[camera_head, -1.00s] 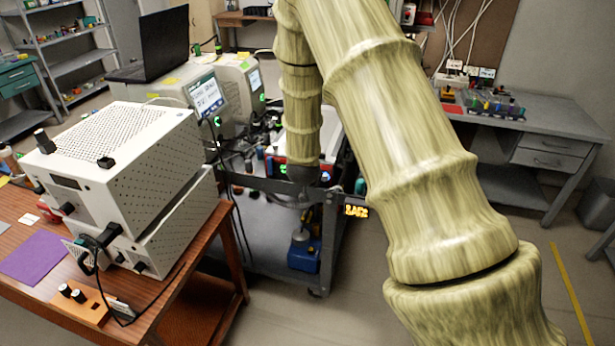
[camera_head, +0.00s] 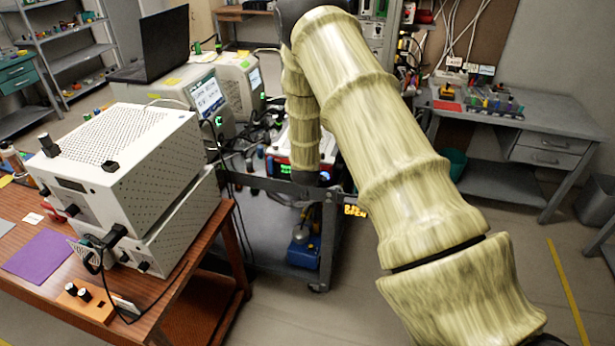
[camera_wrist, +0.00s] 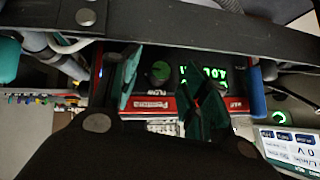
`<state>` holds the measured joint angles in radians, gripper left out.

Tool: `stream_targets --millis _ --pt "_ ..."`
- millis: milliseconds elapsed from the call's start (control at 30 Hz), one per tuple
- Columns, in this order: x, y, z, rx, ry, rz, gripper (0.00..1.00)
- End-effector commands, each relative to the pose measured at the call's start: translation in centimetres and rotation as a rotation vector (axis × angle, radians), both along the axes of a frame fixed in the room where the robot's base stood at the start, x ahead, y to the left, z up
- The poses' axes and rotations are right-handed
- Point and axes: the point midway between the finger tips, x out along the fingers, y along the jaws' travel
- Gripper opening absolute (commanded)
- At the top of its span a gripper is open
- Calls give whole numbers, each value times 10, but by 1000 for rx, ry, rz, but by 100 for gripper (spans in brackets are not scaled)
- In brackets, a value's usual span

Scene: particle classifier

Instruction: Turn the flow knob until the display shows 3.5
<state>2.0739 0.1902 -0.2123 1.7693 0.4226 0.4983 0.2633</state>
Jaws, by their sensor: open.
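The flow knob (camera_wrist: 160,72) is a dark round knob with a green marker on the red-and-black front panel (camera_wrist: 157,105). It shows in the wrist view with a FLOW label beside it. The green lit display (camera_wrist: 197,73) is to its right, upside down and partly hidden by a finger; I cannot read its full value. My gripper (camera_wrist: 164,88) is open, with one teal finger on each side of the knob. I cannot tell whether either finger touches it. In the head view, the red-fronted device (camera_head: 279,158) stands on the cart, partly hidden by my arm.
A dark cart rail (camera_wrist: 200,33) crosses the wrist view just beyond the knob. Another device's lit screen (camera_wrist: 292,145) is at the lower right. In the head view, white boxes (camera_head: 130,150) stand on the wooden table at left. Floor right of the cart is clear.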

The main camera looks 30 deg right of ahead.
Motion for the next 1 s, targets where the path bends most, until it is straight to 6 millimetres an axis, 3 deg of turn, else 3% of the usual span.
stream_targets --millis 500,567,767,1000 --pt "7 -5 -8 0 -1 0 46" --pt "7 -5 -8 -1 -1 1 38" --pt "7 -5 -8 -1 -1 1 2" --pt "7 -5 -9 -10 9 0 0"
